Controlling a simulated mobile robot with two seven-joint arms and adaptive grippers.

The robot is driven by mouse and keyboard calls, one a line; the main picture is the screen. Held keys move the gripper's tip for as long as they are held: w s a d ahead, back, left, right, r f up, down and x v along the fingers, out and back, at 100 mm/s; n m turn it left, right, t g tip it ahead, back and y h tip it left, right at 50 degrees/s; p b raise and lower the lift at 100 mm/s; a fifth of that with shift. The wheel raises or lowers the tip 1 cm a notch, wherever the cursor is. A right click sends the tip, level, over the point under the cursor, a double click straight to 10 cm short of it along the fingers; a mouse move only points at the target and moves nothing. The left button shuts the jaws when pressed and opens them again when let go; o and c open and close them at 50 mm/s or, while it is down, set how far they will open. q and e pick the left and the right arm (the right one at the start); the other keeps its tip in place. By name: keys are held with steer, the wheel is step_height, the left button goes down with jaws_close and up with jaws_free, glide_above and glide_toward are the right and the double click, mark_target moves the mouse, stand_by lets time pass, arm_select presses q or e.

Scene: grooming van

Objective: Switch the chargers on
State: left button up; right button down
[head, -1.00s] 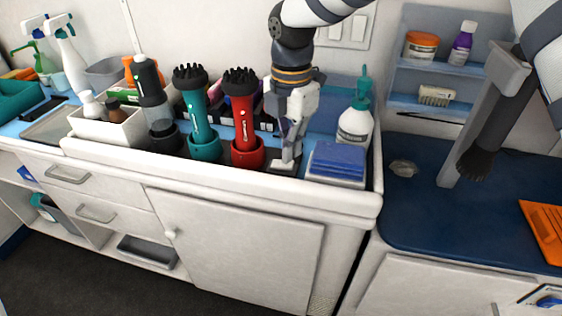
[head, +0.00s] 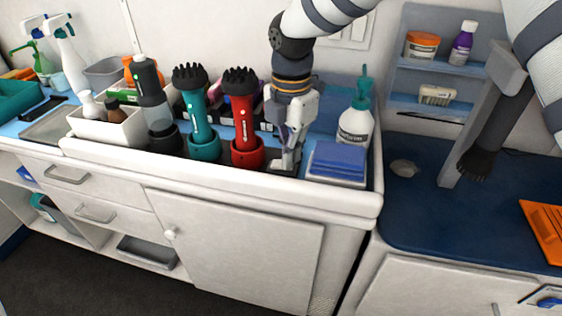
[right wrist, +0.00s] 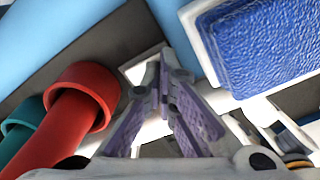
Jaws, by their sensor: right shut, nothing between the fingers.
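The red cup (right wrist: 88,88) and part of the teal cup (right wrist: 24,118) also show in the right wrist view. My right gripper (head: 288,164) points down at the right end of the row, between the red cup and the blue-topped stack. In the right wrist view its fingertips (right wrist: 165,70) are together, over a dark strip with a pale patch. The switch itself cannot be made out. My left gripper is not in view.
The blue-topped stack (head: 338,160) and a white pump bottle (head: 355,125) stand close to the right of my gripper. A white box with bottles (head: 105,130) is at left. A raised white rim (head: 220,183) edges the counter in front. Wall shelves (head: 440,103) are at right.

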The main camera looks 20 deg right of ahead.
steer(key=shift+f, duration=0.3)
steer(key=shift+r+p, duration=0.7)
steer(key=shift+r, duration=2.9)
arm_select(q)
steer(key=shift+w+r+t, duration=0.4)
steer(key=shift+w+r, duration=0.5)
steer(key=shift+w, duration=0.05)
arm_select(e)
steer(key=shift+f, duration=0.1)
